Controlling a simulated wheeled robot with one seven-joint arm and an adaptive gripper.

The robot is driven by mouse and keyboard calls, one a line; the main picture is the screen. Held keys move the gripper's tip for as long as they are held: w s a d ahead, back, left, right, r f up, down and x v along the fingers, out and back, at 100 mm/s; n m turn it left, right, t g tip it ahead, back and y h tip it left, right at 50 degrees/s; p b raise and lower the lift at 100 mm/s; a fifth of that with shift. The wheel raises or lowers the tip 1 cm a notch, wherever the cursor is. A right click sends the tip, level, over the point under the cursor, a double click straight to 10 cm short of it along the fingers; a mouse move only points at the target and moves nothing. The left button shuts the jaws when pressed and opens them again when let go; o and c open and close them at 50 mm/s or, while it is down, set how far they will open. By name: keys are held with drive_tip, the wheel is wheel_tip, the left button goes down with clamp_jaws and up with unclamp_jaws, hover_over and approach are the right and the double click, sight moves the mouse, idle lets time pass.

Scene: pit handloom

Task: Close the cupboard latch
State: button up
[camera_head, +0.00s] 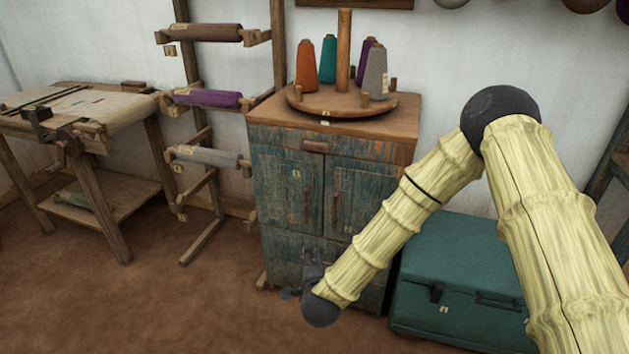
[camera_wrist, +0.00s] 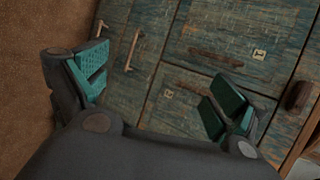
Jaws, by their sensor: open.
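The cupboard (camera_head: 273,190) is a worn blue-green wooden one with a brown top, and its doors look shut. A small brown wooden bar, apparently the latch (camera_head: 316,147), lies roughly level above the doors' meeting edge. It also shows in the wrist view at the right edge (camera_wrist: 298,96). My gripper (camera_head: 311,272) is low in front of the cupboard, well below the latch. In the wrist view my gripper (camera_wrist: 157,88) is open, with nothing between its fingers.
A round wooden stand (camera_head: 340,99) with thread cones stands on the cupboard top. A green chest (camera_head: 462,265) sits to the right, beside my arm. A yarn rack (camera_head: 205,98) and a work table (camera_head: 100,110) stand to the left. The floor in front is clear.

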drive_tip(key=w+a+r+m+t+h+b, duration=0.1)
drive_tip(key=w+a+r+m+t+b, duration=0.3)
drive_tip(key=w, duration=0.3)
drive_tip(key=m+t+h+b, duration=0.1)
drive_tip(key=m+h+b, duration=0.65)
drive_tip(key=m, duration=0.95)
approach(315, 146)
drive_tip(key=shift+y, duration=0.55)
drive_tip(key=b+x, duration=0.1)
drive_tip(key=x, duration=0.2)
drive_tip(key=b+x, duration=0.1)
drive_tip(key=x, duration=0.2)
drive_tip(key=b+x, duration=0.1)
drive_tip(key=x, duration=0.2)
drive_tip(key=shift+w+d+r, duration=0.15)
drive_tip(key=shift+w+d, duration=0.05)
drive_tip(key=shift+d, duration=0.2)
drive_tip(key=shift+c, duration=0.2)
drive_tip(key=c, duration=1)
